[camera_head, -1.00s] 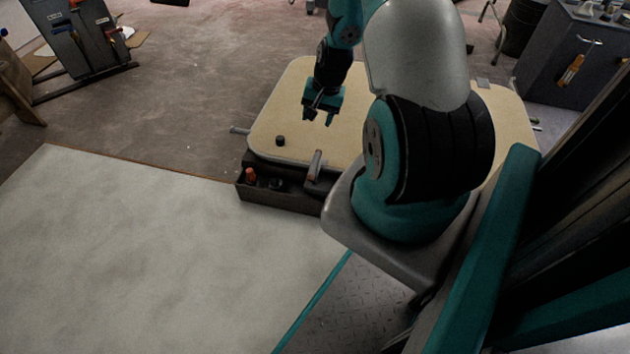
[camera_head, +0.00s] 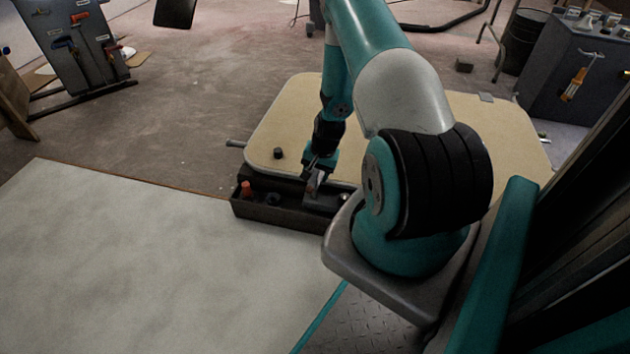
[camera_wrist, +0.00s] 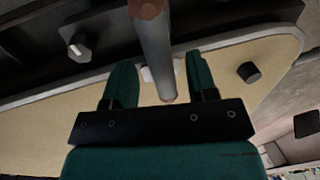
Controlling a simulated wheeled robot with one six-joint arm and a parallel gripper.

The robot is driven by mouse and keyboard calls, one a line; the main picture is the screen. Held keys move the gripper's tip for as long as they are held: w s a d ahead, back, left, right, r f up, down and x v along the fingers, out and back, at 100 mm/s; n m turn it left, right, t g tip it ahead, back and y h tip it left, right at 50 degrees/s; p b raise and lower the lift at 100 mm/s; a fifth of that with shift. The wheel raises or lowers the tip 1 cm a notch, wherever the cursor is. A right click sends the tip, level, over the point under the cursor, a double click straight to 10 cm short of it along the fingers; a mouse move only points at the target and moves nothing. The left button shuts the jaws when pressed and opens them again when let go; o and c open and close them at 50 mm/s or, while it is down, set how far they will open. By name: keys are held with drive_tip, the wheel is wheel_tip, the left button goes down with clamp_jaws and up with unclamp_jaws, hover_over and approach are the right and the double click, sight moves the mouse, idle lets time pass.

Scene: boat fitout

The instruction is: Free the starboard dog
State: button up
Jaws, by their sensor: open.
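A beige hatch panel with rounded corners (camera_head: 480,125) lies flat beyond the white surface. A grey dog lever (camera_wrist: 156,55) with a brown end shows in the wrist view and lies across the panel's rim. My gripper (camera_wrist: 160,75) is open, with one green finger on each side of the lever. I cannot tell whether either finger touches it. In the head view my gripper (camera_head: 316,178) is low at the panel's near edge, and the lever there is mostly hidden by it. No label shows which dog is starboard.
A dark tray (camera_head: 268,213) along the near edge holds a red-orange piece (camera_head: 246,188). A black knob (camera_head: 278,153) stands on the panel, left of my gripper. A large white surface (camera_head: 150,260) fills the lower left. A grey cabinet (camera_head: 575,75) stands at the back right.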

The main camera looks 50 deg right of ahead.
drive_tip(key=shift+w+f, duration=0.2)
drive_tip(key=shift+f, duration=0.65)
drive_tip(key=shift+c, duration=0.4)
drive_tip(key=c, duration=0.8)
